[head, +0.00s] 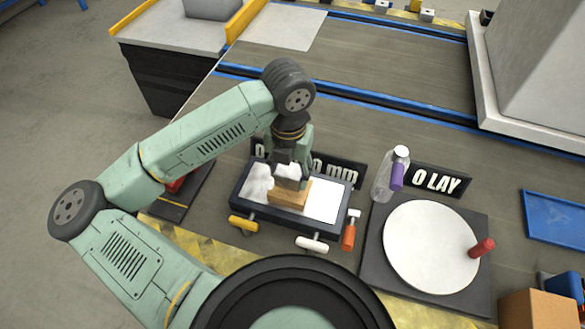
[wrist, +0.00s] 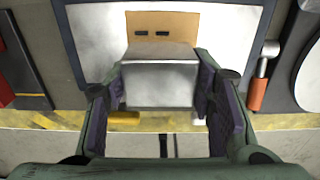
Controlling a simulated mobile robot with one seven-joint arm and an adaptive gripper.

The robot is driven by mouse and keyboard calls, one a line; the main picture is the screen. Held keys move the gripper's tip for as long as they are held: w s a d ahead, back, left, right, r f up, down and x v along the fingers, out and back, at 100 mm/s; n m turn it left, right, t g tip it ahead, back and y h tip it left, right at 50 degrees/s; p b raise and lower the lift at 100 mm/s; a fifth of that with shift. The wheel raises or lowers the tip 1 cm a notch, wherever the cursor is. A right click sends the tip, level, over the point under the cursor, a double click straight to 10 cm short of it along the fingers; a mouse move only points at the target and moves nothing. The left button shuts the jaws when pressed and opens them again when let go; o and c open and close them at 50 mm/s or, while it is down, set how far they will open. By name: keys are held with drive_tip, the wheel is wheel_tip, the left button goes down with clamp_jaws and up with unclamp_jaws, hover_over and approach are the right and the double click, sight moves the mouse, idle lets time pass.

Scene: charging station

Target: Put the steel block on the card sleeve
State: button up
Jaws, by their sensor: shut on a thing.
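My gripper (head: 291,170) is shut on the steel block (wrist: 158,85), a grey metal block held between its dark pads in the wrist view. The card sleeve (head: 289,195) is a brown cardboard piece in the dark-rimmed tray (head: 236,207). In the wrist view the sleeve (wrist: 162,22) shows just beyond the block, with two dark slots in its top. The block covers part of the sleeve there. In the head view the block is over or against the sleeve; I cannot tell whether they touch.
A bottle (head: 384,178) with a purple part, an orange-handled tool (head: 349,235) and a round white disc (head: 430,247) stand to the right. A sign (head: 338,170) is behind.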

sight(292, 175)
drive_tip(key=shift+w+d+f, duration=0.1)
drive_tip(key=shift+w+d, duration=0.25)
drive_tip(key=shift+w, duration=0.3)
wheel_tip(292, 175, down, 3)
drive_tip(key=shift+r+p, duration=0.1)
drive_tip(key=shift+p, duration=0.4)
drive_tip(key=shift+f, duration=0.3)
drive_tip(key=shift+f+b, duration=0.2)
drive_tip(key=shift+b, duration=0.15)
drive_tip(key=o, duration=1.6)
drive_tip(key=shift+o, duration=0.2)
